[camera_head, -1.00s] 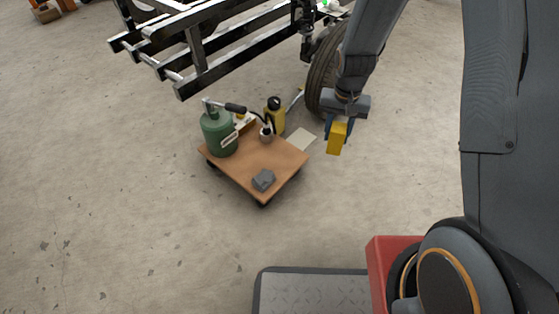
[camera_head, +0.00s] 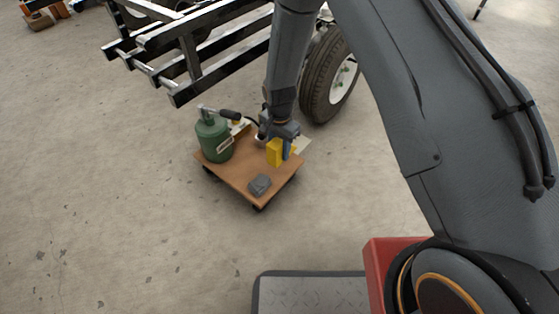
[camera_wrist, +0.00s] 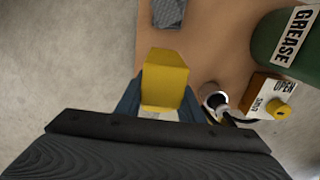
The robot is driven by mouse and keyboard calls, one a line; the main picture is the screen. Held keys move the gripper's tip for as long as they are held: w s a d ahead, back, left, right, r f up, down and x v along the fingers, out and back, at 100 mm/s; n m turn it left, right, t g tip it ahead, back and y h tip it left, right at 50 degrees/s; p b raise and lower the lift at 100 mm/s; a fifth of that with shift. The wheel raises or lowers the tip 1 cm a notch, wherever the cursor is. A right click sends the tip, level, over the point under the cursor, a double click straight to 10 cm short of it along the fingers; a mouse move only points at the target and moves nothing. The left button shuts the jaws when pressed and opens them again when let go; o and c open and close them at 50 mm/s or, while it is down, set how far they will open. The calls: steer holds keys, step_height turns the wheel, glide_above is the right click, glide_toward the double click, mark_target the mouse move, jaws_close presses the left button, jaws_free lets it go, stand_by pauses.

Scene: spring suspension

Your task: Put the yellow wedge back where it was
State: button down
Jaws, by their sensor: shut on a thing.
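The yellow wedge (camera_head: 274,152) is held between the blue fingers of my gripper (camera_head: 281,150). In the head view it appears over the right part of the wooden trolley top (camera_head: 236,178); I cannot tell how high above it. In the wrist view the wedge (camera_wrist: 163,84) sits between both fingers of my gripper (camera_wrist: 160,95), with the trolley top (camera_wrist: 200,40) behind it.
A green grease canister (camera_head: 214,139) stands at the trolley's left back. A grey block (camera_head: 260,184) lies near its front corner. A wheel (camera_head: 325,80) stands behind.

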steer(key=shift+f+b, duration=0.9)
steer(key=shift+f, duration=1.6)
steer(key=c, duration=1.2)
jaws_free()
steer(key=shift+f, duration=0.15)
